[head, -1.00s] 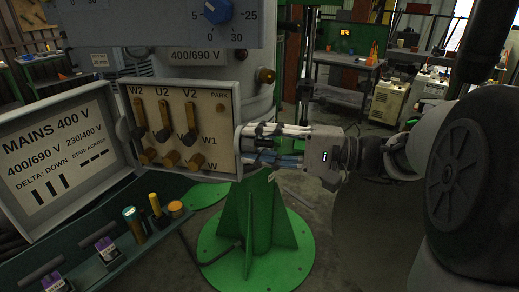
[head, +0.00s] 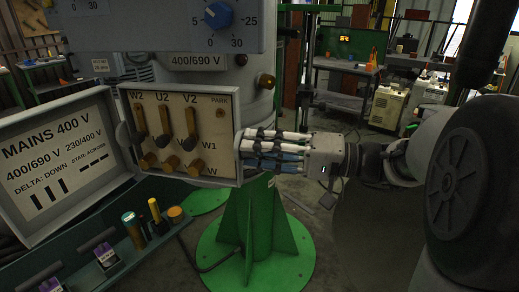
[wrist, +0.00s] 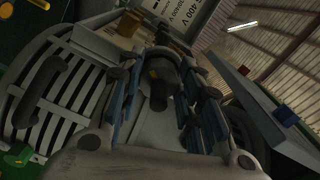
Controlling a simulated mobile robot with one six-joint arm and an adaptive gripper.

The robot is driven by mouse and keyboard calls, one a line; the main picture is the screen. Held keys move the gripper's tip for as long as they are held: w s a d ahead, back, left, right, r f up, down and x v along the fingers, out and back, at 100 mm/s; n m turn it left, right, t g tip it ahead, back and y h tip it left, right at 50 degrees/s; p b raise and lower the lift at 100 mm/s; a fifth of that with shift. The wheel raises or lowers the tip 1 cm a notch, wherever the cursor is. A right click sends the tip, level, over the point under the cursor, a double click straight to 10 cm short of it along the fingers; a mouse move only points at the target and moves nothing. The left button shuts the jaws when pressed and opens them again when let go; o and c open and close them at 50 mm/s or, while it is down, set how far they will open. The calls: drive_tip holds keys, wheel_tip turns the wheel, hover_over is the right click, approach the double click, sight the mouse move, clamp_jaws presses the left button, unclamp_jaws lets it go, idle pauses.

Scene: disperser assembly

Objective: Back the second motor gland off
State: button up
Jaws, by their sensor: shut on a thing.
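The open terminal box (head: 229,136) faces me in the head view, with its lever and knob panel inside. My gripper (head: 247,149) reaches in from the right, its fingertips at the box's right side wall. In the wrist view, a dark, stubby cylindrical gland (wrist: 158,94) lies between the two fingers, which are closed on it. In the head view the gland is hidden behind the fingers and the box edge. I cannot tell how far it is threaded in.
The box's lid (head: 64,160) with its mains label hangs open at left. A dark tray (head: 165,232) with tools stands below it. A green pedestal (head: 254,220) is under the box.

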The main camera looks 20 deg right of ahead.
idle(0.3)
drive_tip(key=o, duration=1.1)
drive_tip(key=shift+c, duration=0.2)
drive_tip(key=v, duration=1.2)
